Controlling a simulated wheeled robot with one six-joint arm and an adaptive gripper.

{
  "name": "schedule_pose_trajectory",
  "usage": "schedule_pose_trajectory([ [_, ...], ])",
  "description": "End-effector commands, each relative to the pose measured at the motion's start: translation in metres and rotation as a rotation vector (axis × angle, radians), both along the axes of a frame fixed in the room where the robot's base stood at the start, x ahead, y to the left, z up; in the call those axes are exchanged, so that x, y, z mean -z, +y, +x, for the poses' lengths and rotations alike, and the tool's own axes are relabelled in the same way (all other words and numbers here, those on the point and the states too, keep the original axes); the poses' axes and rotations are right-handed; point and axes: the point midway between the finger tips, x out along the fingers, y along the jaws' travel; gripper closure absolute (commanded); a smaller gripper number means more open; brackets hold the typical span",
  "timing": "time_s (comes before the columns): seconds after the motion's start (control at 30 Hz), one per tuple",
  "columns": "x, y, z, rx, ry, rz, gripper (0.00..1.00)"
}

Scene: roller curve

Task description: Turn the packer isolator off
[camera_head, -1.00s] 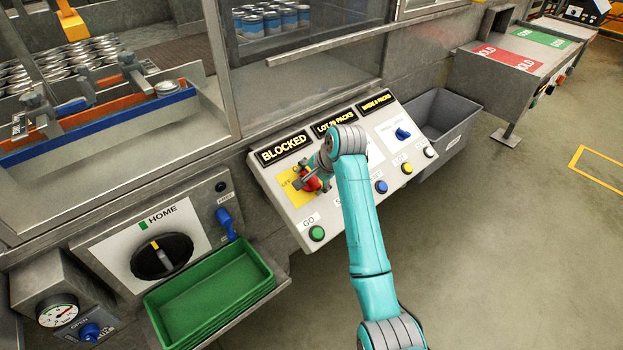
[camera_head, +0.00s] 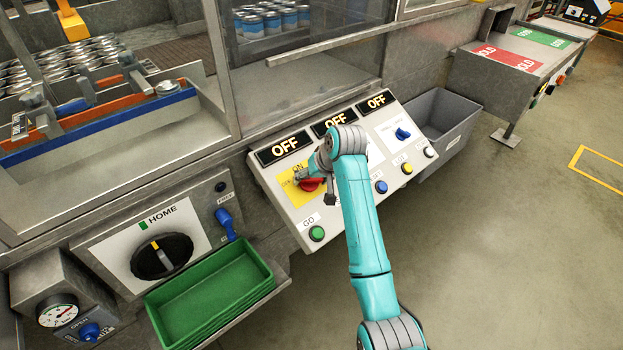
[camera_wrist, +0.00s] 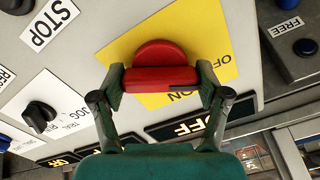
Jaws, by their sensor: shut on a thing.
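The packer isolator is a red rotary handle (camera_head: 312,184) on a yellow plate marked ON and OFF, on the sloping control panel (camera_head: 277,200). The wrist view shows the red handle (camera_wrist: 160,70) with its bar lying crosswise between my fingers. My gripper (camera_wrist: 160,82) is shut on this bar, one finger at each end. In the head view my gripper (camera_head: 308,178) partly covers the handle and plate. The three displays above it, including the left display (camera_head: 283,148), all read OFF. Which label the handle points at is hard to tell.
A green GO button (camera_head: 316,233) is below the handle. Blue, yellow and white buttons and a blue selector (camera_head: 402,133) sit to the right. A green tray (camera_head: 208,298) and the HOME dial (camera_head: 162,256) are left of the panel. A grey bin (camera_head: 440,125) stands right.

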Motion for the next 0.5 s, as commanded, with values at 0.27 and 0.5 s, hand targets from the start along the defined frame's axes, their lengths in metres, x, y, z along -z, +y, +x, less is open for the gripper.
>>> schedule_pose_trajectory([
  [0.27,0.0011,0.0,-0.0004,-0.21,-0.069,-0.098,0.6],
  [0.5,0.0012,-0.0001,-0.0004,-0.342,-0.114,-0.16,0.6],
])
